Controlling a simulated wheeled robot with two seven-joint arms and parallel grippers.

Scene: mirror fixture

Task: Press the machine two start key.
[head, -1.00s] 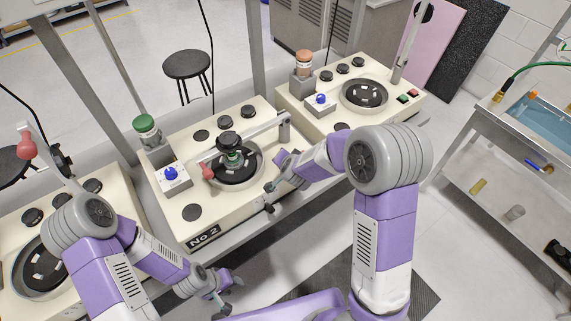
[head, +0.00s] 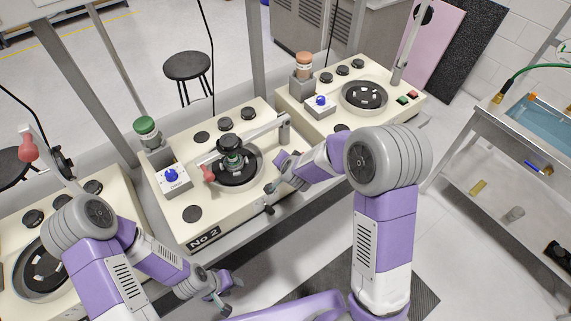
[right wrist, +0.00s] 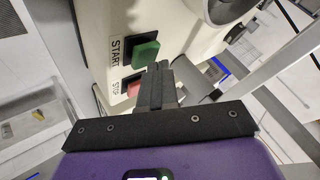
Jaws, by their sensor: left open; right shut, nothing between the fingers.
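Machine two (head: 205,165), a cream polishing machine marked "No 2", stands in the middle of the head view. In the right wrist view the green start key (right wrist: 146,53), labelled START, is on the machine's panel above the red stop key (right wrist: 133,88). My right gripper (right wrist: 158,68) is shut and empty, its fingertips close to the lower right of the start key and partly in front of the stop key. I cannot tell whether it touches. My right gripper (head: 268,198) is at machine two's front right. My left gripper (head: 230,294) is open and empty, low in front of the machine.
Similar machines stand at the left (head: 85,258) and right (head: 350,97). A metal sink bench (head: 505,125) is far right. Open floor lies in front.

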